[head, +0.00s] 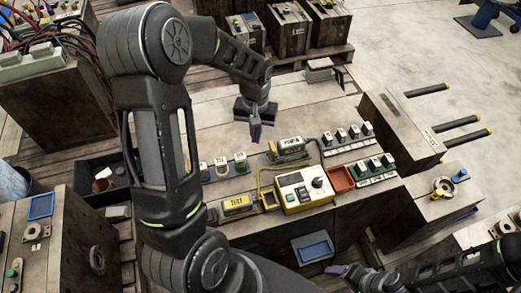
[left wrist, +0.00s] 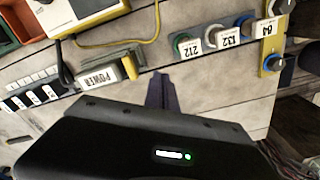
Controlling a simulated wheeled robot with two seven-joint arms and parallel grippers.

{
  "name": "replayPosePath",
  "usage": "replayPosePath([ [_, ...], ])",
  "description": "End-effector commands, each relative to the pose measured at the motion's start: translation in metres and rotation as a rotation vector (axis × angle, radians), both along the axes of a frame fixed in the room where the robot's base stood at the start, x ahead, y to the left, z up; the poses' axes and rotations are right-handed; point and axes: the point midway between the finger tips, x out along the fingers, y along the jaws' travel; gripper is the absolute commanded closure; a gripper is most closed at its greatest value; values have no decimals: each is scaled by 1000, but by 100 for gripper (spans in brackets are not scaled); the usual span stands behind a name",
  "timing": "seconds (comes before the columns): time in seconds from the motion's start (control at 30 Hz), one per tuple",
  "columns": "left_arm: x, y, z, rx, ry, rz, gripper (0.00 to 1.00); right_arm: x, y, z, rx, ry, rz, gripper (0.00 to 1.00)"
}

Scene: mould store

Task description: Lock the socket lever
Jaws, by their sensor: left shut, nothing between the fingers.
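A dark socket block labelled POWER (head: 291,145) lies on the wooden bench, with a yellow piece (head: 272,149) at its left end that may be the lever. In the left wrist view the POWER block (left wrist: 98,78) shows upside down, with the yellow piece (left wrist: 129,67) at its right end. A yellow TEST block (head: 237,204) lies nearer the front. My left gripper (head: 255,132) is shut and empty, just left of the POWER block and apart from it; its fingers (left wrist: 161,92) show together. My right gripper (head: 342,270) is low at the front, partly hidden, its opening unclear.
A yellow control box (head: 300,190) with a cable stands in front of the POWER block. A red tray (head: 340,179) and rows of switches (head: 375,166) lie right. Numbered plugs (left wrist: 226,42) stand in a rack to the left. A blue tray (head: 313,248) sits at the front.

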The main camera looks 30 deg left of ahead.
Motion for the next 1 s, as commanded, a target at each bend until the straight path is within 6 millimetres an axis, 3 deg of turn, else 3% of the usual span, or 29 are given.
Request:
replayPosePath([
  [0.47,0,0,43,0,-1,0,100,0,0,30,0,0,0,22],
  [1.0,0,0,45,0,0,1,100,0,0,31,0,0,0,22],
])
